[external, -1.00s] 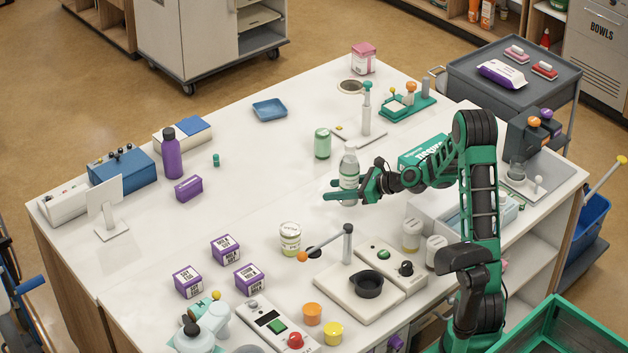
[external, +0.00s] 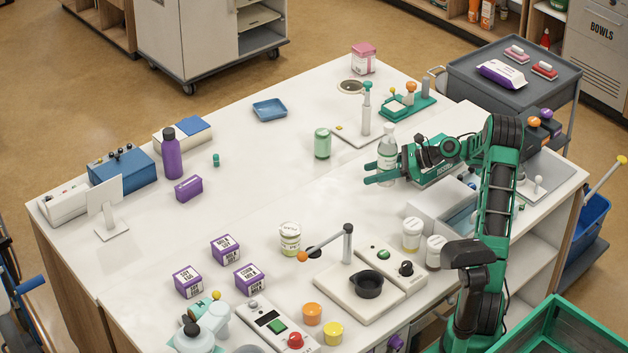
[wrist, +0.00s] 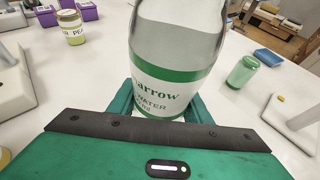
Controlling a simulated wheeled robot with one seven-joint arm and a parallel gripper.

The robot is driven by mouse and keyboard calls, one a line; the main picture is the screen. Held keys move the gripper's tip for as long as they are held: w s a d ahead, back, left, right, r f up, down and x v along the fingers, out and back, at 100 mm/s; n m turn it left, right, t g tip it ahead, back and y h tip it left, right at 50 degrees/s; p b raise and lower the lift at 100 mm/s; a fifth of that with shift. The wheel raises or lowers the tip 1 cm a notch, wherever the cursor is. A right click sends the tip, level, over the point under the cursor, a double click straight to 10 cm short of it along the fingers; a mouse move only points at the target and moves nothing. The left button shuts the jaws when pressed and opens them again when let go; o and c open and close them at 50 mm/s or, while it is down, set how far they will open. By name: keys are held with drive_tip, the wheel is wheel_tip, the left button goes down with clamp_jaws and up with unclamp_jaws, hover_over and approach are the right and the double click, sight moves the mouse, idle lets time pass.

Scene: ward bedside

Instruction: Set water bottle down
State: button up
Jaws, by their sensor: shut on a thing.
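The water bottle (external: 387,157) is clear with a white and green label and a pale cap. It stands upright between the fingers of my green gripper (external: 380,172), on the right part of the white table (external: 270,215). In the wrist view the bottle (wrist: 175,70) fills the middle, upright, with my gripper (wrist: 160,108) shut around its lower part. The fingers partly hide its base, so I cannot tell whether it touches the table.

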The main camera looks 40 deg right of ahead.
sight(373, 196)
drive_tip(key=shift+f, duration=3)
